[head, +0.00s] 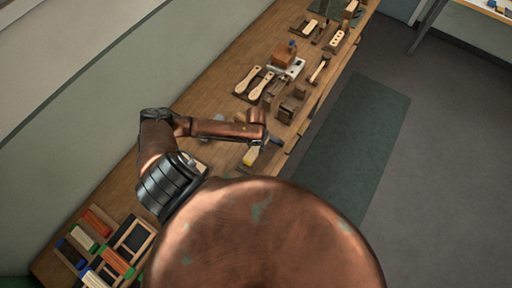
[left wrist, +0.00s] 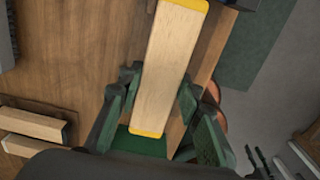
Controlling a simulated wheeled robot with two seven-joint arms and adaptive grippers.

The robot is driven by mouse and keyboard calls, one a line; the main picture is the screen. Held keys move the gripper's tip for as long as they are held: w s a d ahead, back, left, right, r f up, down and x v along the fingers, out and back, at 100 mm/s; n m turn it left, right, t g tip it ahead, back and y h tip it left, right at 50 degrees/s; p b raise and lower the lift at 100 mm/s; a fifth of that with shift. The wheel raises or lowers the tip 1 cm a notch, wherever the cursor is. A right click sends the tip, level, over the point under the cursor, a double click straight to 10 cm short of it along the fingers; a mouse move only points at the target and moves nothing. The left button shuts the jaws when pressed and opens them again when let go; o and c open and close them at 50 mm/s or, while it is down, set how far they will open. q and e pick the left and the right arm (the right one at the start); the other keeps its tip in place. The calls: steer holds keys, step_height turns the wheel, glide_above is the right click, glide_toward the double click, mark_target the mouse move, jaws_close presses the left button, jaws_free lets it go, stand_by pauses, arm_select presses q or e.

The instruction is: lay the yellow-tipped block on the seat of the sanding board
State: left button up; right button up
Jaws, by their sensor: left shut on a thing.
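The yellow-tipped block (head: 250,156) is a pale wooden bar with yellow ends. It also shows large in the left wrist view (left wrist: 172,65), running lengthwise away from the camera. My left gripper (left wrist: 158,95) is shut on it, with one green finger on each side near its closer end. In the head view the left gripper (head: 258,143) is over the bench near its front edge. I cannot tell for certain which thing is the sanding board; a dark-framed board with an empty recess (head: 134,236) lies at the lower left. My right gripper is not in view.
The wooden bench (head: 215,95) runs diagonally along the wall. A rack at the lower left holds several colour-tipped blocks (head: 98,222). Two pale paddles (head: 261,86), a grey fixture (head: 291,68) and dark wooden blocks (head: 291,105) stand beyond the gripper. A green mat (head: 350,150) lies on the floor.

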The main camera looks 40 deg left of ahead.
arm_select(q)
steer(key=shift+f+b, duration=0.45)
steer(key=shift+f, duration=0.3)
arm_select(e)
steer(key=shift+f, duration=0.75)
arm_select(q)
steer(key=shift+w+p, duration=0.1)
steer(key=shift+p, duration=0.55)
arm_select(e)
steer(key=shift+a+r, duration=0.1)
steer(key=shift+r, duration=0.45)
arm_select(q)
steer(key=shift+f, duration=0.15)
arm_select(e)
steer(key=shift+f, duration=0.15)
arm_select(q)
steer(key=shift+f+b, duration=1.15)
steer(key=shift+f, duration=0.75)
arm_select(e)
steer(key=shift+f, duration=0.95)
arm_select(q)
steer(key=shift+f, duration=0.4)
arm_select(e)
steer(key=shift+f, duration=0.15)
arm_select(q)
steer(key=o, duration=1.3)
steer(key=shift+o, duration=0.9)
